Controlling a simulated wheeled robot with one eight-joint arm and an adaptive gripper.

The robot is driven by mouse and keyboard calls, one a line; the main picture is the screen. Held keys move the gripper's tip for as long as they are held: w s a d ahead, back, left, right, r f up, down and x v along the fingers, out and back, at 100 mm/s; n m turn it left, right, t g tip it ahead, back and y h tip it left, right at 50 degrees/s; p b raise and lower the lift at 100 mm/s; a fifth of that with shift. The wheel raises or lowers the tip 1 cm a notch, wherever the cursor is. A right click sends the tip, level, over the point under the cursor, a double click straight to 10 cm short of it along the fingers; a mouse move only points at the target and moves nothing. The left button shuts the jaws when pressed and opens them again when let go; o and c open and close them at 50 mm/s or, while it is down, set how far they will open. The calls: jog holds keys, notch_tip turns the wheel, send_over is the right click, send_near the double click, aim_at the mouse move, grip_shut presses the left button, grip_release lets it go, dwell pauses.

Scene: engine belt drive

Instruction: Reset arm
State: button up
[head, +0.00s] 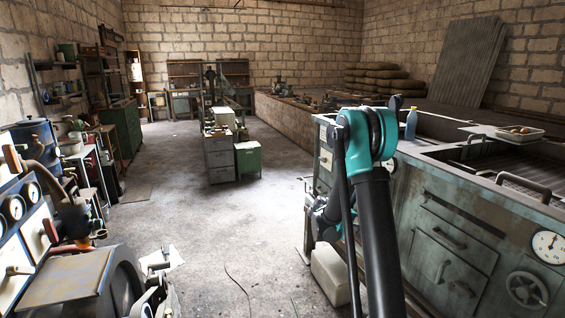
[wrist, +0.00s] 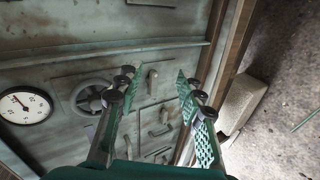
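My gripper (wrist: 158,88) shows in the wrist view with its two green-padded fingers spread apart. Nothing is between them. Beyond the fingers is the grey-green metal front of a cabinet (wrist: 60,60), with handles and a round valve wheel. In the head view my arm, black with a teal joint, rises in front of the same cabinet (head: 445,225) at the right. The arm's far end is low beside the cabinet's left end, partly hidden behind my own links, so the fingers cannot be made out there.
A white container (head: 330,275) stands on the floor by the cabinet; it also shows in the wrist view (wrist: 241,102). A blue bottle (head: 411,123) and a tray (head: 518,133) are on the cabinet top. Machinery (head: 75,275) stands at left.

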jog(key=s+a+m+y, duration=0.1)
jog(key=s+a+y, duration=0.2)
jog(key=s, duration=0.8)
jog(key=s+a+m+y, duration=0.1)
jog(key=s+a+y, duration=0.3)
jog(key=s, duration=0.8)
jog(key=s+a+y, duration=0.3)
jog(key=s+a, duration=0.4)
jog(key=s, duration=0.5)
jog(key=shift+m+y, duration=0.4)
